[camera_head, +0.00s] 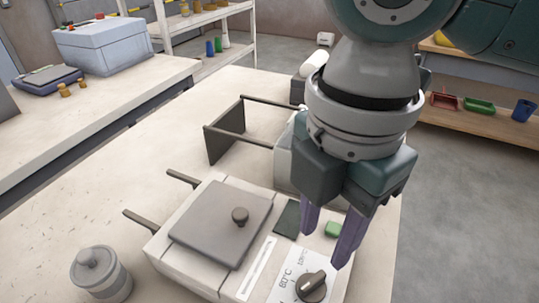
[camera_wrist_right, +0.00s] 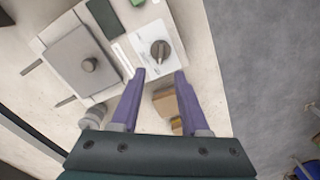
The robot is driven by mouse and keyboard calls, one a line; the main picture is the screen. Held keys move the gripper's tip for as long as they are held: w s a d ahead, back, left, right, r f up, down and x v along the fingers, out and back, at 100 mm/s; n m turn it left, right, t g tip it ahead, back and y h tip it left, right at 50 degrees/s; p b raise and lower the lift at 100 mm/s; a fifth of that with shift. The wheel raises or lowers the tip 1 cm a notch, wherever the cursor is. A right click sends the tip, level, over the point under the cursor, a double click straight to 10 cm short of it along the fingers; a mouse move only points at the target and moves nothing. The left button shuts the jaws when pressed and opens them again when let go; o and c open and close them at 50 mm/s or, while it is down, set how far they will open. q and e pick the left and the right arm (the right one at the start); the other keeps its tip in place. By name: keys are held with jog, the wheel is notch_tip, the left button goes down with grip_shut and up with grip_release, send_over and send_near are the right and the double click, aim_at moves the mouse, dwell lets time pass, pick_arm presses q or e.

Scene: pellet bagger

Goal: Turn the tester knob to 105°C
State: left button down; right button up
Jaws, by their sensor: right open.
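The tester (camera_head: 205,262) is a pale box with a grey square lid (camera_head: 215,225) and a round lid handle, on the table. Its dark knob (camera_head: 311,287) sits on a white dial plate at the front right, marked 80°C and another figure too small to read surely. The knob also shows in the right wrist view (camera_wrist_right: 160,50). My right gripper (camera_head: 328,245) is open with purple fingers, above the tester's right side. In the right wrist view the fingertips (camera_wrist_right: 159,73) are spread on either side below the knob, apart from it. My left gripper is not in view.
A green button (camera_head: 333,229) and a dark panel (camera_head: 287,219) lie behind the knob. A lidded grey jar (camera_head: 100,274) stands left of the tester. A dark frame (camera_head: 226,145) stands behind it. Brown blocks (camera_wrist_right: 166,103) show near the fingers in the wrist view.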

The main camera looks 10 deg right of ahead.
aim_at(314, 279)
notch_tip(314, 279, down, 10)
jog(key=shift+d+b, duration=0.1)
jog(key=shift+b, duration=0.25)
grip_shut()
dwell(0.4)
